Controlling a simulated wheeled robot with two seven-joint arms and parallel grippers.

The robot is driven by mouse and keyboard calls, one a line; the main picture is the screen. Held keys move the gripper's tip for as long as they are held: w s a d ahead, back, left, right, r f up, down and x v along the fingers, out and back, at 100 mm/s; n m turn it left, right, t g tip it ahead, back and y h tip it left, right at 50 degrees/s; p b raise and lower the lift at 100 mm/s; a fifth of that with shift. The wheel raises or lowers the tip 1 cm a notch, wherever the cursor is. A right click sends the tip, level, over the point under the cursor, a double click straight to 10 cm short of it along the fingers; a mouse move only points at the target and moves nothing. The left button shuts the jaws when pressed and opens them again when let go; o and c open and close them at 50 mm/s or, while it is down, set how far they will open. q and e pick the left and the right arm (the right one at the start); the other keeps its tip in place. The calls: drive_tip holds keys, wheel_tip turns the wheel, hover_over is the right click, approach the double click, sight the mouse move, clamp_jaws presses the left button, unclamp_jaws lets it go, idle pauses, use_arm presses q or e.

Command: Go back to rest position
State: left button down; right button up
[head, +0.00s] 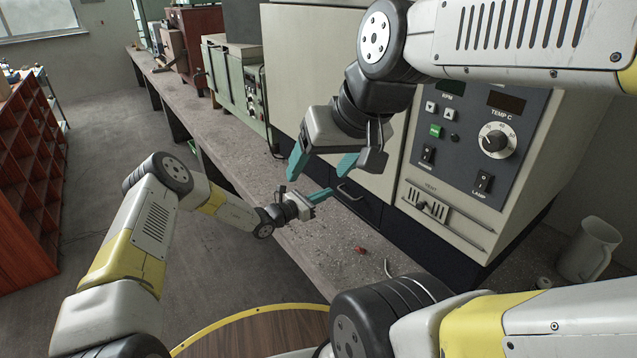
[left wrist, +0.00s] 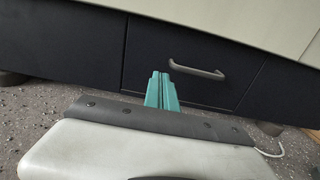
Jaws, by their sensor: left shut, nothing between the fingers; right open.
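In the head view my left gripper (head: 328,194) is low over the bench, just in front of the dark drawer under the large beige machine. Its teal fingers are together with nothing between them. The left wrist view shows the same closed fingers (left wrist: 161,78) in front of the dark drawer panel, left of its metal handle (left wrist: 196,70); I cannot tell whether they touch the panel. My right gripper (head: 318,174) hangs higher, in front of the machine's front. Its teal fingers are spread apart, pointing down, with nothing visible between them.
The concrete bench (head: 325,238) holds the beige machine (head: 325,60) with its control panel. A small red piece (head: 360,250) lies on the bench. A white jug (head: 588,248) stands at the right. A red shelf rack (head: 30,180) is at the left, across open floor.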

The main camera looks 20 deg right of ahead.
use_arm(q)
drive_tip(key=v, duration=1)
drive_tip(key=s+a+r+m+g+y, duration=0.35)
drive_tip(key=s+r+m, duration=0.3)
drive_tip(key=r, duration=0.45)
drive_tip(key=s+a+r+m+g+y, duration=0.2)
drive_tip(key=s+a+r+m+g, duration=0.3)
drive_tip(key=r+m, duration=0.4)
drive_tip(key=s+a+r+m+t+y, duration=0.3)
drive_tip(key=s+a+r, duration=0.4)
drive_tip(key=s+a, duration=0.3)
drive_tip(key=s+a+r+m+t+y, duration=0.4)
drive_tip(key=s+a+r+t+y, duration=0.1)
drive_tip(key=s+a, duration=0.6)
wheel_tip(320, 180, up, 2)
drive_tip(key=shift+a+r+y, duration=0.15)
drive_tip(key=shift+a+y, duration=0.5)
drive_tip(key=shift+a, duration=0.35)
drive_tip(key=shift+t, duration=0.25)
